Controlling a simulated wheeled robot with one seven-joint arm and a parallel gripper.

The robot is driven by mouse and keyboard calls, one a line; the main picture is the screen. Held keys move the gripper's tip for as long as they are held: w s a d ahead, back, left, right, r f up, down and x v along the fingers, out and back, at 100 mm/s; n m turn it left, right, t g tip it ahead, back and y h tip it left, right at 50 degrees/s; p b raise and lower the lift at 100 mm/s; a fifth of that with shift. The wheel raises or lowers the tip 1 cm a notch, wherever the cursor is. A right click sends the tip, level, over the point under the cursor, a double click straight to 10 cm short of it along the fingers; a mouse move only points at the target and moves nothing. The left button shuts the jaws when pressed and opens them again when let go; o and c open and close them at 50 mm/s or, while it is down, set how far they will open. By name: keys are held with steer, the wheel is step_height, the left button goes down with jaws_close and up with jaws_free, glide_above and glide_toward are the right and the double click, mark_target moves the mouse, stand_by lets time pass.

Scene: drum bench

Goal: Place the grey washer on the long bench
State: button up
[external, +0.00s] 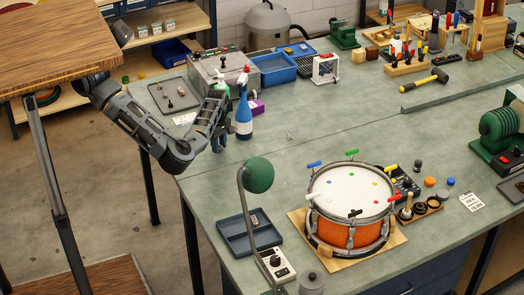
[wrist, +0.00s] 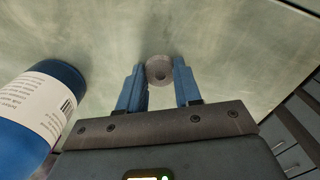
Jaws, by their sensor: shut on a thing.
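In the external view my gripper (external: 219,142) is low at the left part of the long bench (external: 330,140), beside the blue bottle; the washer is too small or hidden to make out there. The grey-green bench top fills the background of the wrist view. The height of the washer above the bench is hard to tell.
A blue bottle with a white label (external: 243,115) stands close to my gripper; it also shows at the left of the wrist view (wrist: 40,112). A drum (external: 345,225), a green lamp (external: 258,175) and a blue tray (external: 235,236) stand nearer. The bench middle is mostly clear.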

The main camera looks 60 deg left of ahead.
steer(key=shift+f, duration=0.15)
steer(key=o, duration=1)
step_height(320, 180, up, 12)
steer(key=shift+r, duration=0.2)
